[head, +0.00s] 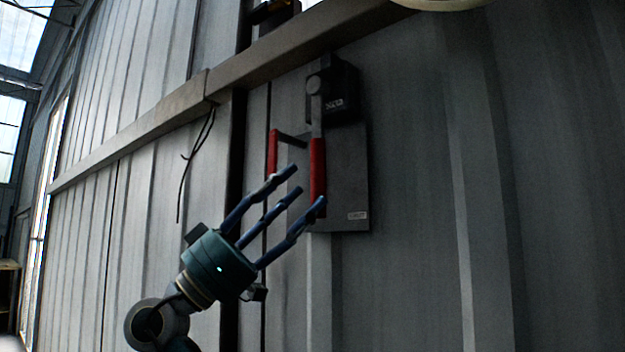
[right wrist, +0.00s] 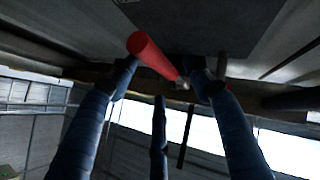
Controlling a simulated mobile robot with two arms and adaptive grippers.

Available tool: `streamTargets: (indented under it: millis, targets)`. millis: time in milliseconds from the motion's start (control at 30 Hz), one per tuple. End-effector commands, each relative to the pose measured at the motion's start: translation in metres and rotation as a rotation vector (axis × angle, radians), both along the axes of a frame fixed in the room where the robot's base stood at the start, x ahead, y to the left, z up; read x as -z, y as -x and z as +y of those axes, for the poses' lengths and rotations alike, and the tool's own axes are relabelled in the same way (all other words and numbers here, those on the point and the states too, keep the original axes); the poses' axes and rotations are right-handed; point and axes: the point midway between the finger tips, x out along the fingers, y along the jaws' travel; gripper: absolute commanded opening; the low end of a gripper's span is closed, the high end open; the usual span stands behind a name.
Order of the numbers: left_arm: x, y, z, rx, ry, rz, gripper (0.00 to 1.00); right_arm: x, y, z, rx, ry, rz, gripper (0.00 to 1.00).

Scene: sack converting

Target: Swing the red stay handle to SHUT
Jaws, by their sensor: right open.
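My left gripper is out of view.
A black box with a pale label (head: 335,103) sits by the pivot. A small pale label (head: 357,215) is low on the plate. A long rail (head: 140,136) crosses above, with a loose dark cable (head: 190,155) hanging from it. The wall to the right is clear.

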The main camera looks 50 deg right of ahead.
Motion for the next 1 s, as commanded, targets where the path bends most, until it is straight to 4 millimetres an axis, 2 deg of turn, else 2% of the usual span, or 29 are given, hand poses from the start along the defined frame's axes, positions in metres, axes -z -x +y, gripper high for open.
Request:
streamTargets:
  millis: [200,400,1000]
  targets:
    - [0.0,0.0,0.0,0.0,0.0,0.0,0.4,0.031,-0.017,0.027,-0.001,0.0,0.004,0.49]
    - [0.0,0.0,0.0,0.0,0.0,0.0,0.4,0.045,-0.024,0.039,0.0,0.0,0.002,0.49]
    - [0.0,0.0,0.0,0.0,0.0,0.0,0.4,0.047,-0.024,0.041,0.0,-0.001,0.001,0.49]
